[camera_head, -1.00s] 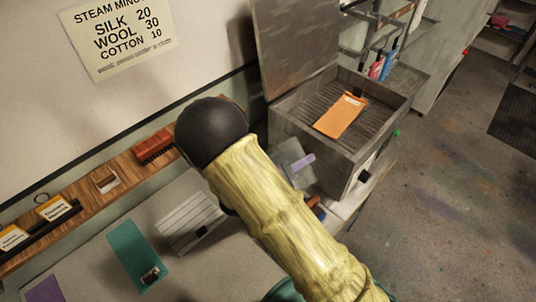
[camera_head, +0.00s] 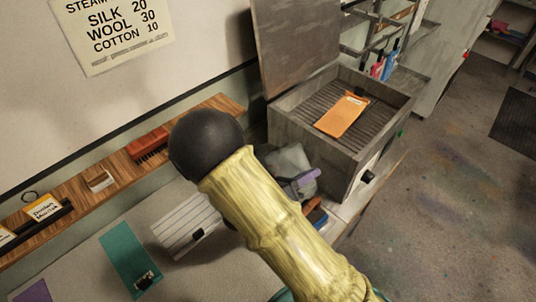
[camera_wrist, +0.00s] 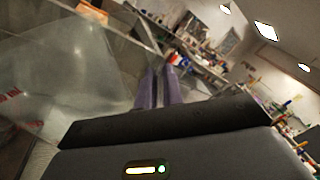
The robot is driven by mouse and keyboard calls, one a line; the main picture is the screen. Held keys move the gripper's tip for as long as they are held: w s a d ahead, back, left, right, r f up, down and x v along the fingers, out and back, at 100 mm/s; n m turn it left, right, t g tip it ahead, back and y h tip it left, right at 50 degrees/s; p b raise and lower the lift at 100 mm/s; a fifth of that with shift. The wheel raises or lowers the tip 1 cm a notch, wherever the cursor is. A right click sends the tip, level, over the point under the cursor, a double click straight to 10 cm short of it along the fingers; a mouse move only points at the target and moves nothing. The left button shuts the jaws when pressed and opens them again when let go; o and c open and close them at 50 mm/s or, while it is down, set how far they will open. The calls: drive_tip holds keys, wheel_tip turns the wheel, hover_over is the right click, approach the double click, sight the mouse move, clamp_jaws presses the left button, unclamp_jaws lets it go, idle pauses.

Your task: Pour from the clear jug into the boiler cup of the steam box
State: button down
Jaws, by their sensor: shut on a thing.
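The clear jug (camera_head: 288,160) shows as a grey see-through shape beside the left front side of the steam box (camera_head: 335,150), partly behind my arm. In the wrist view its clear wall (camera_wrist: 70,75) fills the left side, with a bit of red lettering low at the edge. My gripper (camera_wrist: 160,78) has purple fingers close together and is shut on the jug; a purple finger also shows in the head view. The steam box is open, with an orange cloth on its slatted rack. I cannot make out the boiler cup or the jug's contents.
A wooden shelf (camera_head: 75,190) with a red brush (camera_head: 150,143) runs along the wall. Teal (camera_head: 130,262) and white striped (camera_head: 185,228) pieces lie on the table. The steam box lid (camera_head: 295,45) stands upright.

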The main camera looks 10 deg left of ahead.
drive_tip(key=shift+s+d+f+b, duration=0.1)
drive_tip(key=shift+f+b, duration=0.2)
drive_tip(key=shift+f, duration=0.2)
drive_tip(key=shift+s+d+r+m, duration=0.15)
drive_tip(key=shift+s+d+m, duration=0.1)
drive_tip(key=shift+m, duration=0.3)
drive_tip(key=shift+s+d+r+m, duration=0.1)
drive_tip(key=shift+s+m, duration=0.15)
drive_tip(key=shift+m, duration=0.3)
drive_tip(key=shift+s+d+f+m+y+b, duration=0.1)
drive_tip(key=shift+s+d+f+m+b, duration=0.45)
drive_tip(key=shift+m+b, duration=0.7)
drive_tip(key=shift+s+d+f+m+y+b, duration=0.1)
drive_tip(key=shift+s+d+f+m+b, duration=0.2)
drive_tip(key=shift+s+d+m+b, duration=0.6)
drive_tip(key=shift+s+d+f+m+y+b, duration=0.15)
drive_tip(key=shift+s+f+m+b, duration=0.3)
drive_tip(key=shift+m+b, duration=1.05)
drive_tip(key=shift+r, duration=0.1)
wheel_tip(320, 180, up, 6)
drive_tip(key=p, duration=0.6)
